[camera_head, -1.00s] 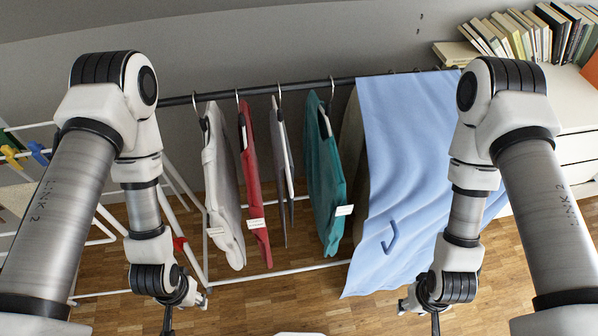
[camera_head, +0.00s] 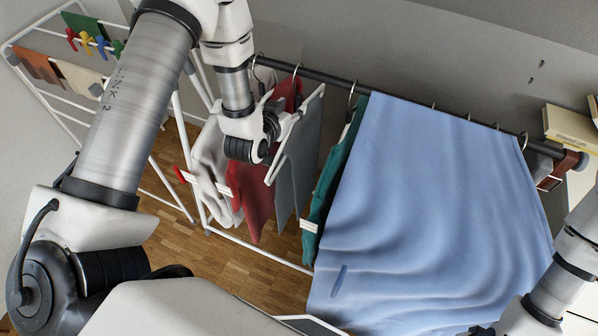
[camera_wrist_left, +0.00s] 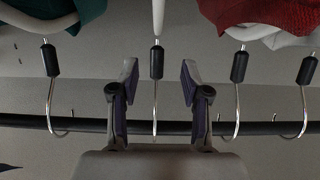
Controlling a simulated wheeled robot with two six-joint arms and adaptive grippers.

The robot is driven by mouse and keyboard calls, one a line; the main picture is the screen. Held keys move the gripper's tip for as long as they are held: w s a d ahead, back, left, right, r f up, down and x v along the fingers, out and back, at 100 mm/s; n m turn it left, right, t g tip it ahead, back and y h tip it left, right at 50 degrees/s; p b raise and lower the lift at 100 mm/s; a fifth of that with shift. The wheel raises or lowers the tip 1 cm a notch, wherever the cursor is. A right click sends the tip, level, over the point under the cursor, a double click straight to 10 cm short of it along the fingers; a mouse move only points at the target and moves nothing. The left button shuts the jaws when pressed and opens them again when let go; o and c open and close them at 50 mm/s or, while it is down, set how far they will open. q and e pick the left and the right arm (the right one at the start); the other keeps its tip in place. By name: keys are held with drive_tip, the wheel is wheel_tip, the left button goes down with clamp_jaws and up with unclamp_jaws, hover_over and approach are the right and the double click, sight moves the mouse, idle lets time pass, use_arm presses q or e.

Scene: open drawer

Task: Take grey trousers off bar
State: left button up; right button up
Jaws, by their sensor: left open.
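The grey trousers (camera_head: 303,155) hang from the dark bar (camera_head: 330,78) between the red garment and the teal one. My left gripper (camera_head: 285,122) is at their upper part, just below the bar. In the left wrist view my open left gripper (camera_wrist_left: 157,88) has its fingers on either side of a metal hanger hook (camera_wrist_left: 155,95) with a black collar and white neck. The hook lies between the fingers, apart from both. The trousers' cloth is not clear in that view. My right arm shows at the lower right of the head view; its gripper is out of frame.
A red garment (camera_head: 255,185) and a pale one (camera_head: 210,165) hang left. A teal garment (camera_head: 325,190) and a large light-blue cloth (camera_head: 430,220) hang right. A white drying rack (camera_head: 50,105) stands at the left, books (camera_head: 570,130) at the right.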

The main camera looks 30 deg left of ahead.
sight(297, 104)
use_arm(q)
drive_tip(key=x, duration=0.4)
drive_tip(key=shift+w+d+p, duration=0.1)
drive_tip(key=shift+d+p, duration=0.1)
drive_tip(key=shift+p, duration=0.1)
clamp_jaws()
